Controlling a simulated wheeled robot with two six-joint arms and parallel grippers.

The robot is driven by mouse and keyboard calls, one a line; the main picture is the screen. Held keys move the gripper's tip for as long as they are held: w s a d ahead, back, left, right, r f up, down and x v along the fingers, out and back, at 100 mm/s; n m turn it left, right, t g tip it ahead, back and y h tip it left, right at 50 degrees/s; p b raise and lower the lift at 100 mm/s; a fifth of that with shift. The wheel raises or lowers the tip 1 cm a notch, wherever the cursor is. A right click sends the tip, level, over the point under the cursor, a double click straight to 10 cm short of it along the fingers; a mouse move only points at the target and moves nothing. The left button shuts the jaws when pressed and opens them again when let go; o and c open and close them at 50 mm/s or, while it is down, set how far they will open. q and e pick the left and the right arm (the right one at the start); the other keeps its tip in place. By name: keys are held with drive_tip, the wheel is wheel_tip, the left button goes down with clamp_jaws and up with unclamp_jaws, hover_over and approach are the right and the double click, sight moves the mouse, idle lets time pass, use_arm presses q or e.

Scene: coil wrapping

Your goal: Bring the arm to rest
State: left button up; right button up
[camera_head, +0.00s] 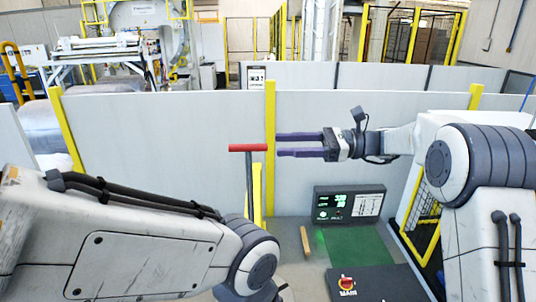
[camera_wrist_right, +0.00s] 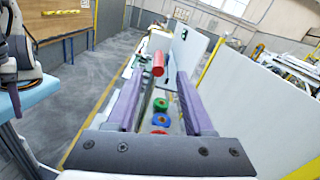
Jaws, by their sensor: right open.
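My right gripper (camera_head: 279,145) is held up in front of the grey partition, its two purple fingers parallel, apart and pointing left. In the right wrist view my right gripper (camera_wrist_right: 159,80) has nothing held between its fingers. A red bar handle (camera_head: 248,147) on a grey upright shaft stands just left of the fingertips in the head view. A red cylinder (camera_wrist_right: 158,63), likely the same handle, shows beyond the fingertips in the wrist view; whether it touches them I cannot tell. My left arm crosses the lower left; its gripper is outside the picture.
A display panel (camera_head: 348,204) with green digits stands behind a green mat (camera_head: 352,247). A wooden-coloured stick (camera_head: 305,241) is left of it. A dark box with a red switch (camera_head: 347,282) is in front. Green (camera_wrist_right: 161,103), blue (camera_wrist_right: 160,117) and red (camera_wrist_right: 158,132) round pieces lie below my right gripper.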

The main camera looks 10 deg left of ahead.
drive_tip(key=shift+w+d, duration=0.1)
drive_tip(key=shift+d, duration=0.45)
drive_tip(key=s+d+f+n+t+h, duration=0.1)
drive_tip(key=s+d+f+h, duration=0.25)
drive_tip(key=f, duration=0.45)
drive_tip(key=s+d+f+n+t+h, duration=0.1)
drive_tip(key=s+d+f+h, duration=0.1)
drive_tip(key=s+f+h, duration=0.45)
drive_tip(key=s+d+f+n+t+h, duration=0.2)
drive_tip(key=s+d+f+n+h, duration=0.2)
drive_tip(key=d+f+n, duration=0.3)
drive_tip(key=s+d+f+n+t+h, duration=0.2)
drive_tip(key=s+d+f+n+h, duration=0.25)
drive_tip(key=d, duration=0.45)
drive_tip(key=s+a+f+n+g+y+b, duration=0.1)
drive_tip(key=s+a+f+n+b, duration=0.1)
drive_tip(key=s+a+b, duration=0.3)
drive_tip(key=s+a+f+n+g+b, duration=0.1)
drive_tip(key=s+a+f+n+b, duration=0.2)
drive_tip(key=s+a+n+b, duration=0.2)
drive_tip(key=s+a, duration=0.3)
drive_tip(key=a, duration=0.1)
drive_tip(key=shift+s+f+g+y+b, duration=0.2)
drive_tip(key=shift+s+g+y+b, duration=0.15)
drive_tip(key=shift+g+b, duration=0.05)
